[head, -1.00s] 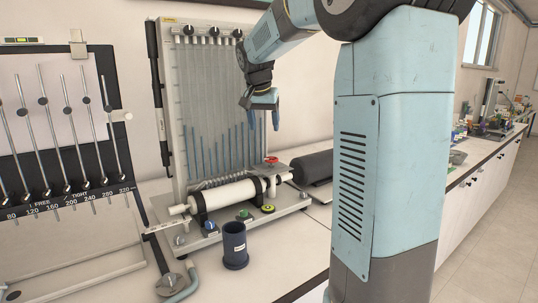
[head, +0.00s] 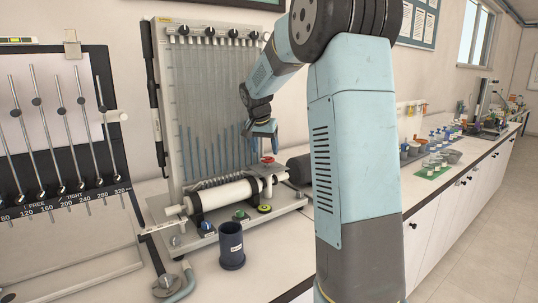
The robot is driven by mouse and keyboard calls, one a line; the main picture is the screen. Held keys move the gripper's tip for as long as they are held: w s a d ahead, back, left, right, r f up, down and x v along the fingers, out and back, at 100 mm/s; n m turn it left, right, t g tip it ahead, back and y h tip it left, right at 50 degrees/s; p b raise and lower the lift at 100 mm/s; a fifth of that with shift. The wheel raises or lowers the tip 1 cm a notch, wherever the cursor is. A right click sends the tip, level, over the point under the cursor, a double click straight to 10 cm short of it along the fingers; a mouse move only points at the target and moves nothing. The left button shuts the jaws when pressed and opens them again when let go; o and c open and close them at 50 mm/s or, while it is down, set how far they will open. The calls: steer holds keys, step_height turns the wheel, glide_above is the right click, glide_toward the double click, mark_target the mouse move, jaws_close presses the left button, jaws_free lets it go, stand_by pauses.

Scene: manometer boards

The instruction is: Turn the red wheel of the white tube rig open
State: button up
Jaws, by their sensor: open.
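The white tube rig (head: 227,192) is a board of upright tubes with a white horizontal cylinder along its base. Its small red wheel (head: 268,160) sits on top near the cylinder's right end. My gripper (head: 262,137) is open and empty, pointing down a little above the red wheel and in front of the tube board. A gap shows between the fingers and the wheel. How far apart they are in depth I cannot tell.
A dark cup (head: 231,246) stands on the bench before the rig. A second board with slanted rods (head: 55,130) stands at left. A black cylinder (head: 299,170) lies right of the rig, partly behind my arm. Small bottles (head: 440,140) stand further along the bench.

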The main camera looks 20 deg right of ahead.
mark_target(267, 158)
steer(key=shift+x, duration=1.75)
steer(key=c, duration=0.8)
steer(key=shift+d, duration=0.15)
